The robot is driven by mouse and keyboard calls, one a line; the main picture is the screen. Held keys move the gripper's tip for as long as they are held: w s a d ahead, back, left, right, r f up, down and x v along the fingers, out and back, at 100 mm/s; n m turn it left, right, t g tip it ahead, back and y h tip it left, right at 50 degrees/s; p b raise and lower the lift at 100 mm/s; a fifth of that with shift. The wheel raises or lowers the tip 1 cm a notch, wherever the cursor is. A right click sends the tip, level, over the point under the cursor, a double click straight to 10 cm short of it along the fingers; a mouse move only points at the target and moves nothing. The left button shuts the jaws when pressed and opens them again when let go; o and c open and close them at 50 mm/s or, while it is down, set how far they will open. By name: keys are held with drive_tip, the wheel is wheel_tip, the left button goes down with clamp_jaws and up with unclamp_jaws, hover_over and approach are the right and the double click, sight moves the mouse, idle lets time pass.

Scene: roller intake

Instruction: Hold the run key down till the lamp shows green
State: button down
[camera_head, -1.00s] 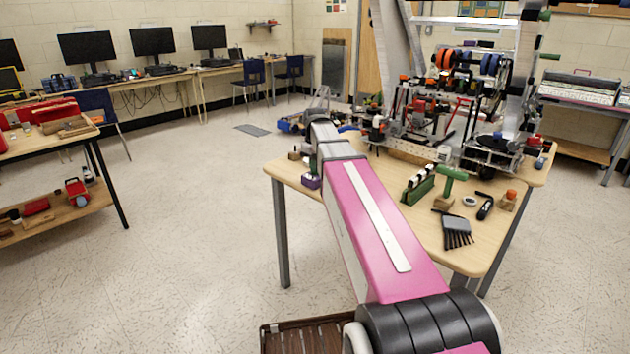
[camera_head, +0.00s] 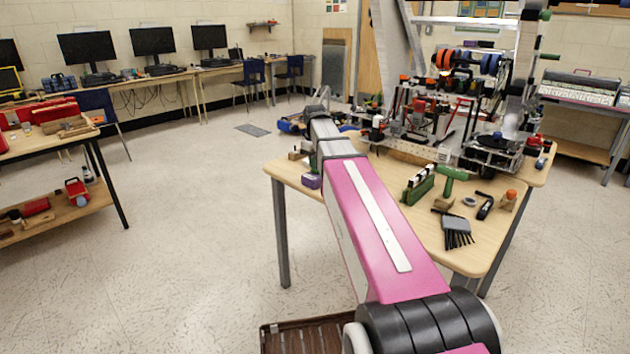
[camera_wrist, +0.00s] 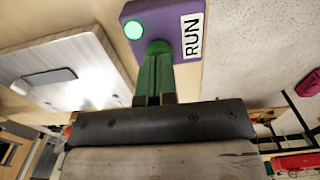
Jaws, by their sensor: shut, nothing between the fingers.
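The run box (camera_wrist: 190,12) is purple and carries a white RUN label (camera_wrist: 192,36) in the wrist view. Its round lamp (camera_wrist: 133,30) glows bright green. The run key (camera_wrist: 158,46) shows as a rounded green top beside the lamp, partly covered by my fingers. My gripper (camera_wrist: 157,58) is shut and empty, its green fingers side by side with their tips at the key. They appear to touch it; how far the key is pressed is hidden.
A light metal panel (camera_wrist: 80,70) lies left of the box in the wrist view. In the head view, the wooden table (camera_head: 415,225) holds a tall machine (camera_head: 450,110), a green-handled tool (camera_head: 452,180) and a black brush (camera_head: 457,230). Open floor lies to the left.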

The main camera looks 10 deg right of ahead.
drive_tip(key=shift+r, duration=3)
